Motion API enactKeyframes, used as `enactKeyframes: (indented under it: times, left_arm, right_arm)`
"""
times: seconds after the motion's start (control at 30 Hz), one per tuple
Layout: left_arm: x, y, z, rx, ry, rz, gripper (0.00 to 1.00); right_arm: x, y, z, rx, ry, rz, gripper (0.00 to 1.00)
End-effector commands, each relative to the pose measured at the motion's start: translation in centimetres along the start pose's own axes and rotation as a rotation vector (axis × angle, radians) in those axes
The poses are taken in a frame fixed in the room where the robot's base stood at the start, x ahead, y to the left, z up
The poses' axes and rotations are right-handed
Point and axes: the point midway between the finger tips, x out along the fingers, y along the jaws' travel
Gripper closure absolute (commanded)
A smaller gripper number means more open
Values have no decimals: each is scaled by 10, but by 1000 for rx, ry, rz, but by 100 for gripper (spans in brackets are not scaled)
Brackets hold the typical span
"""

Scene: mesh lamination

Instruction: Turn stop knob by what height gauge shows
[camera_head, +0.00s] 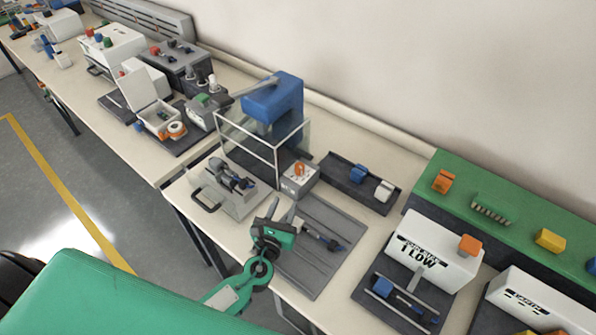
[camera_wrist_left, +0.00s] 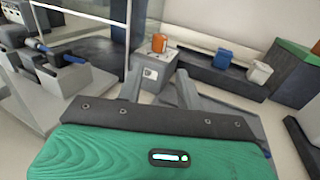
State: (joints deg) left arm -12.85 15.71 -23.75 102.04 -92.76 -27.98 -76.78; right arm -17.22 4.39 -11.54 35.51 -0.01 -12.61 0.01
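An orange knob (camera_head: 299,170) stands on a small pale box (camera_head: 298,187) beside the blue press. The knob (camera_wrist_left: 159,43) and the box (camera_wrist_left: 154,70) also show in the left wrist view, just beyond my fingers. My left gripper (camera_head: 283,211) is open and empty, a short way in front of the box and apart from it. In the wrist view its two fingers (camera_wrist_left: 160,82) are spread with a gap between them. I cannot tell which thing is the height gauge; a white lettered box (camera_head: 432,247) at the right has an orange block on top. My right gripper is not in view.
The blue press (camera_head: 273,104) stands behind a clear guard frame (camera_head: 262,146). A grey fixture with a handle (camera_head: 228,187) is at the left. A dark tray (camera_head: 362,183) with blue and white blocks lies behind. A grey grooved plate (camera_head: 322,262) lies near my gripper.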

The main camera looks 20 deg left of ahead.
Motion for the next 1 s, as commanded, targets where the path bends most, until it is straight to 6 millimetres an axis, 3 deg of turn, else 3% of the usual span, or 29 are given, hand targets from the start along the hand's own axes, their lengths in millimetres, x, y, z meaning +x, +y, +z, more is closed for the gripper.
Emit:
enactKeyframes:
  times: [0.17, 0.7, 1.0]
  left_arm:
    - [19, 0, 3, 9, -3, -1, 63]
    - [114, 0, 3, 5, -3, 0, 63]
    - [135, 0, 1, 3, -2, -1, 63]
  right_arm:
    - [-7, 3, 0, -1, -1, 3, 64]
    - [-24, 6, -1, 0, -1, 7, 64]
    - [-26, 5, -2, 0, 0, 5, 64]
